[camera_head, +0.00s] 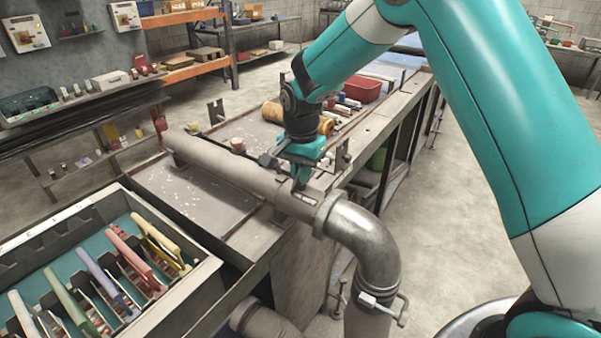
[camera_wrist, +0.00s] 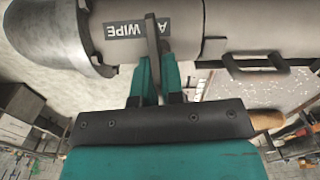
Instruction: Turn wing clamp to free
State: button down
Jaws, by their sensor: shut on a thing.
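In the wrist view the tube (camera_wrist: 190,28) carries a dark label reading "A WIPE". The wing clamp (camera_wrist: 152,38) shows there as an upright flat grey bar crossing the label. My gripper (camera_wrist: 157,88) is shut on its lower end, with one teal finger on each side. In the head view my gripper (camera_head: 302,176) points down at the tube just before the elbow, and it largely hides the clamp.
Another clamp with a handle (camera_head: 378,300) sits on the elbow's lower end. A crate (camera_head: 205,270) of coloured handled tools stands at left. A yellow roll (camera_head: 272,112) and a red bin (camera_head: 362,88) lie behind my gripper. The floor at right is clear.

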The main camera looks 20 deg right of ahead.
jog(key=shift+m, duration=0.6)
jog(key=c, duration=1.2)
grip_release()
jog(key=shift+c, duration=0.2)
jog(key=shift+r, duration=0.1)
notch_tip(320, 180, up, 17)
jog(key=b, duration=0.3)
jog(key=shift+r, duration=0.2)
